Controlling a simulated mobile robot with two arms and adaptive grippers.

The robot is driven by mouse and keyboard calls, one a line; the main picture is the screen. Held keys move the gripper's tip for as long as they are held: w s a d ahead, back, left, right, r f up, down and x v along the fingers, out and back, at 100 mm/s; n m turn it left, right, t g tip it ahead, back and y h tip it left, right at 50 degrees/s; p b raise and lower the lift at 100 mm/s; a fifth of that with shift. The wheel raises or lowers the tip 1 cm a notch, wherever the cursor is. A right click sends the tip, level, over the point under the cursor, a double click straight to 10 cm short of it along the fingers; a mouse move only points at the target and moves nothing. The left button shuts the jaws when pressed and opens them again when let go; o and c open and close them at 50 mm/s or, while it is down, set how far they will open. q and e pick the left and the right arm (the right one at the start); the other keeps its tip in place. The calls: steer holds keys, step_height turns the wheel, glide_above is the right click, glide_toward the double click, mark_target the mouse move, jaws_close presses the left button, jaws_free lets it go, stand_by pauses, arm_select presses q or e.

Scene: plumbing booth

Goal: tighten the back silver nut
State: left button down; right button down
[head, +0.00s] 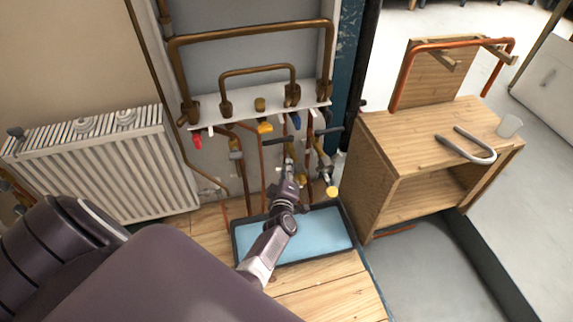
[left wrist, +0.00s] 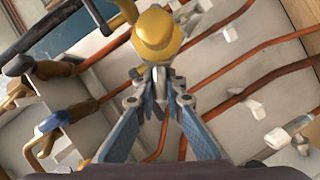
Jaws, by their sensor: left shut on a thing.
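My left gripper (head: 289,178) reaches in over the blue tray to the pipes under the white manifold plate. In the left wrist view its two fingers (left wrist: 158,82) are closed together at the lower end of a brass fitting (left wrist: 158,38). A small silver nut (left wrist: 156,70) shows between the fingertips, partly hidden by them. In the head view the arm and gripper hide most of this fitting. A second brass and silver valve fitting (head: 324,168) hangs just to the right, with a yellow cap (head: 332,191) at its lower end. My right gripper is not in view.
A shallow tray (head: 238,243) with a blue bottom lies below the pipes. Copper pipes (left wrist: 220,50) and black lever handles (head: 281,141) crowd the gripper. A white radiator (head: 95,165) stands left, and a wooden cabinet (head: 385,165) stands right.

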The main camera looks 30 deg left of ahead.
arm_select(q)
steer(key=shift+d+r+m+p, duration=0.15)
steer(key=shift+m+p, duration=0.15)
steer(key=shift+p, duration=0.25)
steer(key=shift+w+p, duration=0.1)
steer(key=shift+p, duration=0.2)
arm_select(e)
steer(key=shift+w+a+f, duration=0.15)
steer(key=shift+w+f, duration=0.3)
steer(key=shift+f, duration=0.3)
arm_select(q)
steer(key=c, duration=2.3)
jaws_free()
steer(key=shift+o, duration=0.2)
